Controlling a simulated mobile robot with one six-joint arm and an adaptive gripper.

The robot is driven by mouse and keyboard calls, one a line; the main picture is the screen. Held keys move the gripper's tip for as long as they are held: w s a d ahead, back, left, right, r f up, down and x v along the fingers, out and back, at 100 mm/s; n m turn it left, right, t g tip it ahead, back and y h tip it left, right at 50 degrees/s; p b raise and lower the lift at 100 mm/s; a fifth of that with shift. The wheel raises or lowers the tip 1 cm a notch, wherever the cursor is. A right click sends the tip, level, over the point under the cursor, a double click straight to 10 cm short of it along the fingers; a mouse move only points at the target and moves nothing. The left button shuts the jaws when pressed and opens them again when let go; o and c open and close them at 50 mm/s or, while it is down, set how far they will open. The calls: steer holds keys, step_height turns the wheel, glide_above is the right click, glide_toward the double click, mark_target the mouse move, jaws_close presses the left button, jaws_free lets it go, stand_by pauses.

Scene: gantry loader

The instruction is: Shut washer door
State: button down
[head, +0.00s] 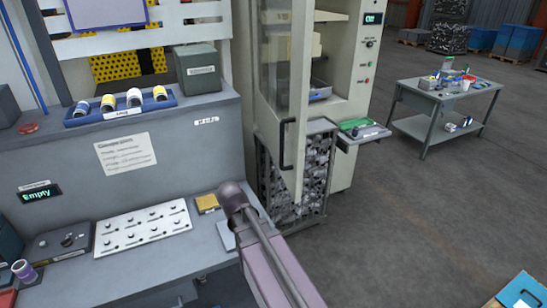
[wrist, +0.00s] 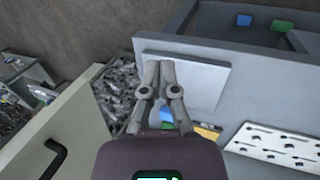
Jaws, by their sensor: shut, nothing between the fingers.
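The cream washer (head: 356,100) stands at the centre back in the head view. Its tall door (head: 272,100), with a clear window, is swung open towards me, and part of the lit inside shows to its right. The door's dark handle (head: 286,145) faces left. In the wrist view the door (wrist: 70,118) fills the lower left, with its handle (wrist: 55,158) at the bottom edge. My gripper (wrist: 158,66) is shut and empty, to the right of the door and apart from the handle. In the head view my arm hides the fingers.
A mesh bin of metal pieces (head: 315,165) stands below and behind the door. A grey workbench (head: 180,120) with a white button panel (head: 142,227) lies to the left. A side table (head: 420,110) stands at the back right.

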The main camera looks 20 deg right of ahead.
steer(key=w+r+t+h+b, duration=0.1)
steer(key=w+r+h+b, duration=0.2)
steer(key=w+r+h, duration=1.1)
steer(key=w+d, duration=0.1)
steer(key=w, duration=0.3)
steer(key=d, duration=1.4)
steer(key=shift+w, duration=0.3)
steer(key=shift+f, duration=0.1)
